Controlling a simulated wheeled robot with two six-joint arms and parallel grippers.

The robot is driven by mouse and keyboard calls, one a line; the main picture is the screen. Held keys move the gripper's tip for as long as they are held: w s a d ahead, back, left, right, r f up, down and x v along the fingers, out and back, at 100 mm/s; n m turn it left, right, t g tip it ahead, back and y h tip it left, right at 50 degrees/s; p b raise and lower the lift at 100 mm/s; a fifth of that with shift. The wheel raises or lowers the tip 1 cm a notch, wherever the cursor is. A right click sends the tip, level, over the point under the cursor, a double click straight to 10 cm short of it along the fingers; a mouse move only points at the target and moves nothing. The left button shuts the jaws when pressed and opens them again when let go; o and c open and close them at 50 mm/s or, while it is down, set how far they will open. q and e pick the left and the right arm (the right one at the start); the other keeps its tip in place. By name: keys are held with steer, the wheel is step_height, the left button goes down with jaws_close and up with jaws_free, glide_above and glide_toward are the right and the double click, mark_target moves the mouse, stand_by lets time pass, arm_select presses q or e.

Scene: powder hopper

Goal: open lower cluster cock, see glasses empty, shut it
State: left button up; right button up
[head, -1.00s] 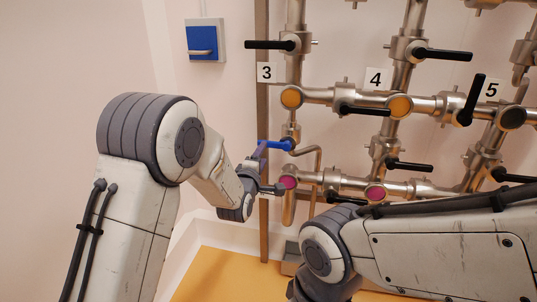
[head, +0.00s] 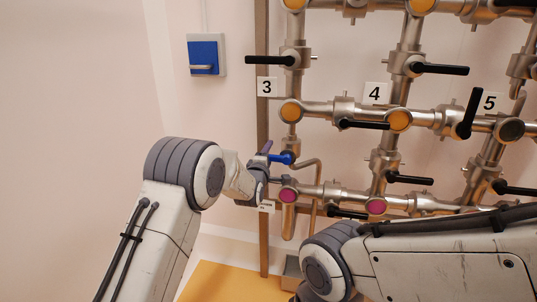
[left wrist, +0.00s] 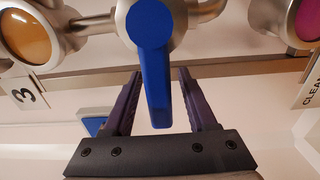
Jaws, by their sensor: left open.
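The blue-handled cock (head: 281,158) is on the pipe below label 3, between an orange glass (head: 290,111) above and a magenta glass (head: 288,194) below. Its handle points left, level. In the left wrist view the blue handle (left wrist: 156,95) lies between my open left gripper's fingers (left wrist: 158,76), with gaps on both sides. In the head view my left gripper (head: 270,165) is around the handle's end. An orange glass (left wrist: 25,36) and part of a magenta one (left wrist: 308,20) show in the left wrist view. My right gripper is hidden below its arm.
Several black-handled cocks (head: 270,60) sit on the surrounding pipes, with orange glasses (head: 398,120) at column 4. A brown post (head: 263,230) stands just behind my left gripper. A blue-and-white wall box (head: 206,56) hangs at upper left. The wall left of it is bare.

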arm_select(q)
jaws_close()
stand_by(1.4)
